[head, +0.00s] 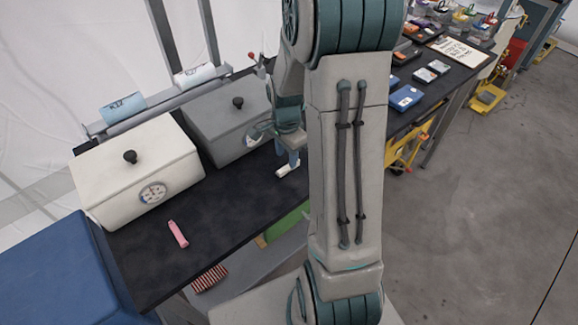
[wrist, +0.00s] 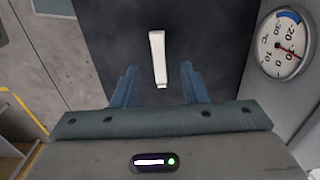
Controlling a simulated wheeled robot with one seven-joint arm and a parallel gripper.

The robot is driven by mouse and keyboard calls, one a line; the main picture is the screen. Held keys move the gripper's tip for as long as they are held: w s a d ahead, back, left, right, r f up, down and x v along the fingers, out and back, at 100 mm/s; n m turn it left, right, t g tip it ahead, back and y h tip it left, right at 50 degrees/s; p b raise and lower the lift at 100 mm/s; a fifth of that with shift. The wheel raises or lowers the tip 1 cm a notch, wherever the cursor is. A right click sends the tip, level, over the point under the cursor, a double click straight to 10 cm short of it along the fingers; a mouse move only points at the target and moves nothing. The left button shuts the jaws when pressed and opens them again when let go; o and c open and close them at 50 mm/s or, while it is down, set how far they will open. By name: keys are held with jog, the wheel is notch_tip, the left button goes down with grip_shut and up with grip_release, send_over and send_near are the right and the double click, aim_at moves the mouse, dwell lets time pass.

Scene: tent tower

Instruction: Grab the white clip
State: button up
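The white clip (wrist: 158,58) lies on the dark tabletop, a slim white piece seen nearly upright in the wrist view. In the head view the white clip (head: 288,168) shows beside my arm, just below my gripper (head: 291,158). In the wrist view my gripper (wrist: 160,88) is open, with one blue finger on each side. The clip lies between and a little beyond the fingers, with clear gaps on both sides. I see no contact between the fingers and the clip.
A grey box (head: 215,118) with a dial stands left of my gripper; its dial (wrist: 284,44) is close on the right in the wrist view. A white box (head: 110,175) and a pink object (head: 178,234) are farther left. The black table (head: 215,205) is clear between them.

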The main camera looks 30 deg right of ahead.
aim_at(287, 167)
jog(key=shift+d+f+p, duration=0.1)
jog(key=shift+f+p, duration=0.35)
jog(key=shift+f, duration=1.7)
grip_shut()
jog(key=shift+r, duration=0.1)
